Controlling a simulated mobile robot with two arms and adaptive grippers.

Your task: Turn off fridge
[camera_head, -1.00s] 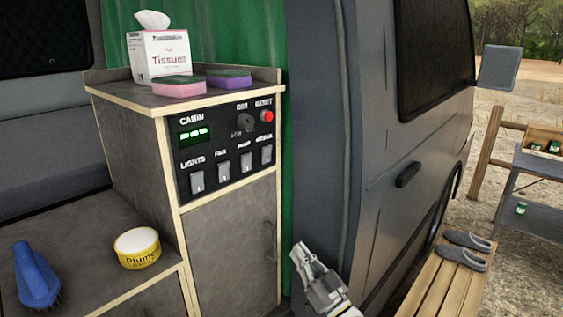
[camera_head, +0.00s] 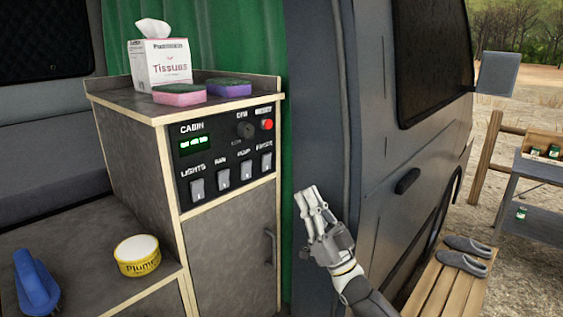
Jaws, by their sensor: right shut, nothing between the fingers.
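A black control panel (camera_head: 222,150) is set in the upper front of the grey cabinet. It has a lit green display (camera_head: 195,143), a knob (camera_head: 244,130), a red button (camera_head: 267,124) and a row of white rocker switches. The rightmost switch (camera_head: 266,162) carries a blurred label that looks like "FRIDGE". To its left are the pump switch (camera_head: 246,168), the fan switch (camera_head: 223,179) and the lights switch (camera_head: 197,188). My right gripper (camera_head: 307,196) is shut and empty, right of and below the panel, apart from it. My left gripper is not in view.
A tissue box (camera_head: 160,64) and two sponges (camera_head: 179,94) (camera_head: 229,87) stand on the cabinet top. A yellow tin (camera_head: 138,256) and a blue brush (camera_head: 36,283) are on the lower counter. The van door (camera_head: 385,150) and a slatted bench (camera_head: 440,285) with slippers are at right.

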